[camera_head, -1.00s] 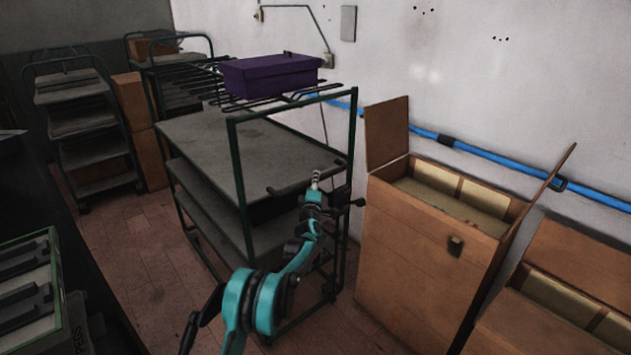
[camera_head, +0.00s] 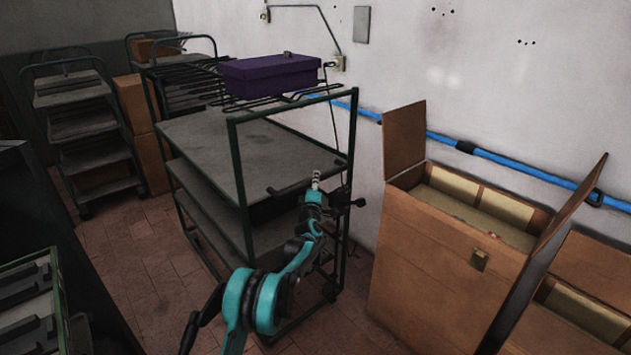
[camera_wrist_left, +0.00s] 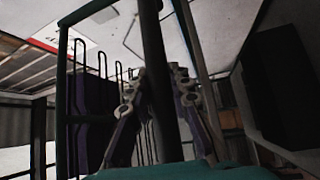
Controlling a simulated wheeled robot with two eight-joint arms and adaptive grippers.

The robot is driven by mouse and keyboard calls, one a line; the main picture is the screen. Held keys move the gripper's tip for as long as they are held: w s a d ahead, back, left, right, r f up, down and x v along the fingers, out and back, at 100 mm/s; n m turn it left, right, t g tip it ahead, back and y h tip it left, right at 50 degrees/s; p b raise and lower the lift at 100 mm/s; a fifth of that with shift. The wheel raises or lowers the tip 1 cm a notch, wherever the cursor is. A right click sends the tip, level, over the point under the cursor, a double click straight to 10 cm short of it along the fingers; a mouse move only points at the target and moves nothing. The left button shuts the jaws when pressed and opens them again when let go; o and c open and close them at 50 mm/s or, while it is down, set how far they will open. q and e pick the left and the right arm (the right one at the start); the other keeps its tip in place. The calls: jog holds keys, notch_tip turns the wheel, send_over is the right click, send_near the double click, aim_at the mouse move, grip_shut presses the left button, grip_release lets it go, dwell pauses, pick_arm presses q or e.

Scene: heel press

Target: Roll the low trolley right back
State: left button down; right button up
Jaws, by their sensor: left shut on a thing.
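The low trolley (camera_head: 205,140) has a dark green frame and grey shelves, and stands in the middle of the head view. A dark handle bar (camera_head: 287,188) sticks out on its near end. My left gripper (camera_head: 316,182) is shut on this handle bar; its arm reaches up from the bottom of the view. In the left wrist view the two fingers (camera_wrist_left: 155,95) lie either side of a dark bar. My right gripper is not in view.
A tall brown crate (camera_head: 430,255) with its lid flaps up stands close on the right. A blue pipe (camera_head: 520,165) runs along the white wall. Other shelf trolleys (camera_head: 85,130) and brown boxes (camera_head: 145,140) stand behind at the left. Tiled floor (camera_head: 150,255) is clear left of the trolley.

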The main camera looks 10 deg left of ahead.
pick_arm(q)
jog(key=c, duration=1.8)
grip_release()
jog(key=shift+a, duration=0.25)
jog(key=o, duration=0.4)
jog(key=shift+w+f, duration=0.1)
jog(key=shift+w, duration=0.05)
jog(key=shift+o, duration=0.2)
jog(key=shift+s+d, duration=0.1)
jog(key=shift+s, duration=0.1)
jog(key=s+d+f, duration=0.1)
jog(key=s, duration=1)
jog(key=shift+s+f, duration=0.25)
jog(key=shift+f, duration=0.05)
jog(key=shift+d+r, duration=0.1)
